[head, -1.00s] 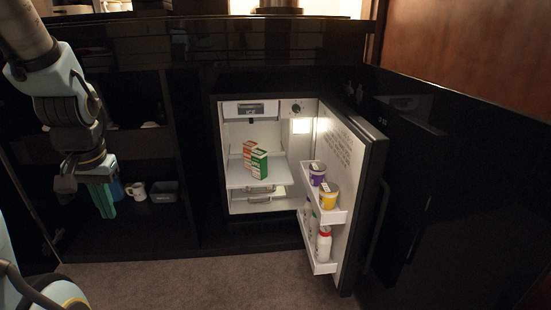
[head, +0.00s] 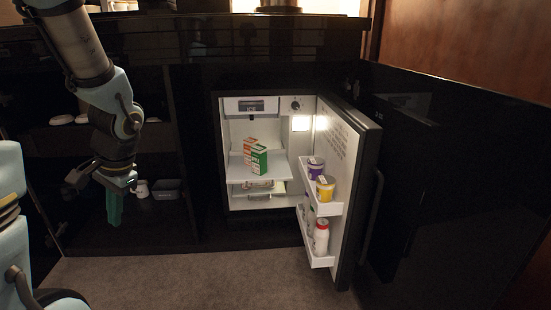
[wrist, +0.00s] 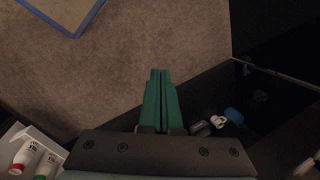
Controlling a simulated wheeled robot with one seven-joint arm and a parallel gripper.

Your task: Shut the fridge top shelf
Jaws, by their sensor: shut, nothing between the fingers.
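The fridge (head: 222,150) stands open in the dark cabinet, its door (head: 360,190) swung out to the right. Inside, the top shelf (head: 238,172) is a pale panel that appears to jut forward, carrying a green and white carton (head: 259,160) and an orange and white carton (head: 248,150). A lower shelf (head: 262,190) shows beneath it. My gripper (head: 114,220) hangs to the left of the fridge, pointing down, apart from it. In the wrist view its green fingers (wrist: 160,72) are together with nothing between them, over the carpet.
Door racks (head: 326,209) hold a purple tub (head: 315,168), a yellow tub (head: 325,188) and bottles (head: 321,236). A mug (head: 142,189) and a grey container (head: 167,189) sit in the left cabinet. The carpet (head: 220,275) before the fridge is clear.

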